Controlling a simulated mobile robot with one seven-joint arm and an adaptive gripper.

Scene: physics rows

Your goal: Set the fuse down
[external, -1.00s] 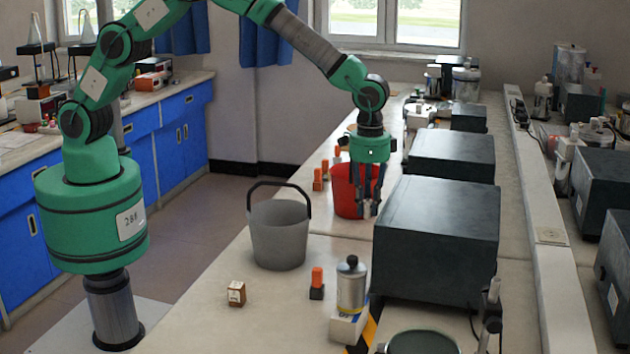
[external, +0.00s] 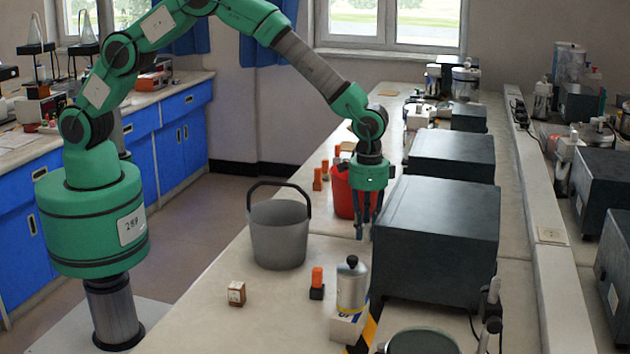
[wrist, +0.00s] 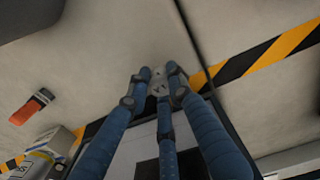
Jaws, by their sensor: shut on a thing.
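My gripper (external: 362,232) is over the bench, in front of the red bucket and left of the large dark box. In the wrist view my gripper (wrist: 159,80) has its three blue fingers closed together around a small pale grey piece, the fuse (wrist: 158,87). The fingers cover most of the fuse, and it is too small to make out in the external view. I cannot tell whether it touches the bench top (external: 335,248).
A grey bucket (external: 280,238) stands to the left and the red bucket (external: 343,201) behind. The large dark box (external: 437,245) is close on the right. An orange-and-black block (external: 317,284), a silver bottle (external: 351,287) and a small brown box (external: 236,293) stand nearer the camera.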

